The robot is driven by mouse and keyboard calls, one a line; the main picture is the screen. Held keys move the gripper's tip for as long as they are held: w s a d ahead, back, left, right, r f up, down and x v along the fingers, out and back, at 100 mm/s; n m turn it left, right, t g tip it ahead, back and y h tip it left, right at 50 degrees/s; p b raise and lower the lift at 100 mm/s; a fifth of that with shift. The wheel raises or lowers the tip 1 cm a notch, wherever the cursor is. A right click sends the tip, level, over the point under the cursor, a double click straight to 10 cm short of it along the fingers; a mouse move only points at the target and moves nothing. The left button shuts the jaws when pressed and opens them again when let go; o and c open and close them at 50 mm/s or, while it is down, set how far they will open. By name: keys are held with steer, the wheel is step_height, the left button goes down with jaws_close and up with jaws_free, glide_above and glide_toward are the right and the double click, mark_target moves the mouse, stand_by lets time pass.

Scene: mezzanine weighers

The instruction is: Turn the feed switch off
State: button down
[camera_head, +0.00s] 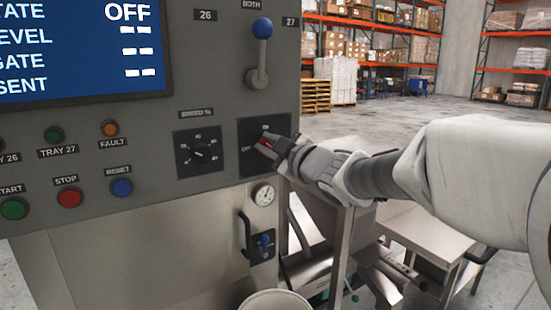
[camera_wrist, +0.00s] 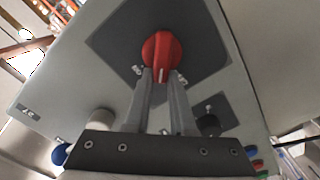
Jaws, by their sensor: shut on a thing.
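The feed switch is a red rotary knob (camera_head: 264,143) on a dark square plate (camera_head: 281,124) at the right of the grey control panel. Small lettering beside it seems to read OFF at the left, with another label above. My gripper (camera_head: 270,146) reaches in from the right and is shut on the knob, hiding part of it. In the wrist view the red knob (camera_wrist: 161,48) sits between the fingertips (camera_wrist: 161,78). A white mark on the knob points down in that picture, between the fingers. The screen (camera_head: 80,50) shows a line ending in OFF.
A black speed dial (camera_head: 200,152) sits just left of the switch. A blue-balled lever (camera_head: 260,55) stands above, a gauge (camera_head: 264,194) and another blue-knobbed lever (camera_head: 265,240) below. Coloured push buttons (camera_head: 69,198) line the left. Open floor and racks lie behind.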

steer(key=shift+s+a+f+n+b, duration=0.1)
steer(key=shift+f+n+b, duration=0.2)
steer(key=shift+n+b, duration=1)
steer(key=shift+a+f+n+b, duration=0.1)
steer(key=shift+f+n+b, duration=0.2)
steer(key=shift+n+b, duration=1)
steer(key=shift+s+a+f+n+b, duration=0.1)
steer(key=shift+f+n+b, duration=0.2)
steer(key=shift+n+b, duration=1)
steer(key=shift+n, duration=0.4)
steer(key=c, duration=0.8)
jaws_free()
steer(key=shift+o, duration=0.2)
steer(key=shift+d, duration=0.1)
steer(key=p+v, duration=0.3)
steer(key=v, duration=1.4)
